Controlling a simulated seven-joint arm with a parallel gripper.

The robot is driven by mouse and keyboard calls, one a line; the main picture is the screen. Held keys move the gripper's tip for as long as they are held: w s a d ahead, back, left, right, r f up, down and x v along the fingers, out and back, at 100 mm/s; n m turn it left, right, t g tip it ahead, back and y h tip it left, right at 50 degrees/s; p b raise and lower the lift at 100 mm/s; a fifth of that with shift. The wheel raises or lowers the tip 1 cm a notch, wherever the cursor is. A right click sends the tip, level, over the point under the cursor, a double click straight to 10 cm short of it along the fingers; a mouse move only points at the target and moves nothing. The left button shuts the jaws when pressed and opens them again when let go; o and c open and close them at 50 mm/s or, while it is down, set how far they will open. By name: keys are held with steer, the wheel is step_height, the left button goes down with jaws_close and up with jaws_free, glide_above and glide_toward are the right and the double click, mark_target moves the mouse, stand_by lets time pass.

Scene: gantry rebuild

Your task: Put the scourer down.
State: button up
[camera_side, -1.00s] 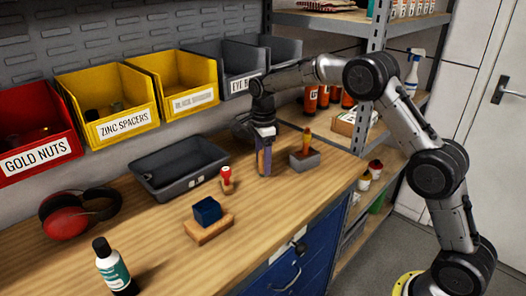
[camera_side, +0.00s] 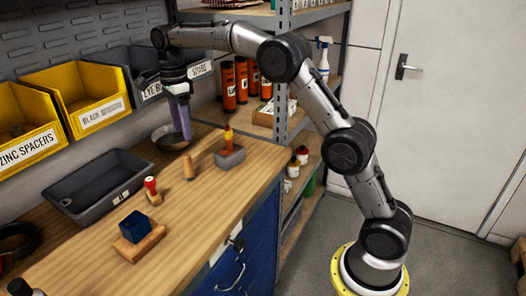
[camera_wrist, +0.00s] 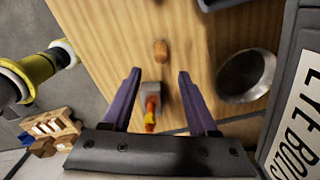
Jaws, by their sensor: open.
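No pad-like scourer can be made out for certain. A small tan cylinder (camera_side: 188,167) stands upright on the bench, clear of the jaws; it also shows in the wrist view (camera_wrist: 160,50). My gripper (camera_side: 183,134) points down above the bench, with its purple fingers near the metal bowl (camera_side: 165,142) in the side view. In the wrist view my gripper (camera_wrist: 160,74) has its fingers wide apart with nothing held between them. A grey block with an orange and yellow upright piece (camera_side: 229,158) stands right of the cylinder.
A red-topped stamp (camera_side: 151,190), a blue cube (camera_side: 135,227) on a wooden block (camera_side: 140,243) and a dark grey tray (camera_side: 98,187) occupy the bench. Labelled bins (camera_side: 76,98) line the wall behind. A shelf post (camera_side: 282,75) rises at the right.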

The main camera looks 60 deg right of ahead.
steer(key=s+a+r+n+t, duration=0.15)
steer(key=s+r+n, duration=0.35)
steer(key=s, duration=0.5)
steer(key=s+a+r+n+t, duration=0.1)
steer(key=s+r+n+t, duration=0.15)
steer(key=s+n, duration=0.55)
steer(key=s+f+n, duration=0.4)
steer(key=s, duration=0.5)
steer(key=s+f+n+t, duration=0.1)
steer(key=s+f+n, duration=0.2)
steer(key=s, duration=0.6)
steer(key=shift+s+a+f+n+t, duration=0.15)
steer(key=shift+a+f+n+t, duration=0.25)
steer(key=shift+n, duration=0.8)
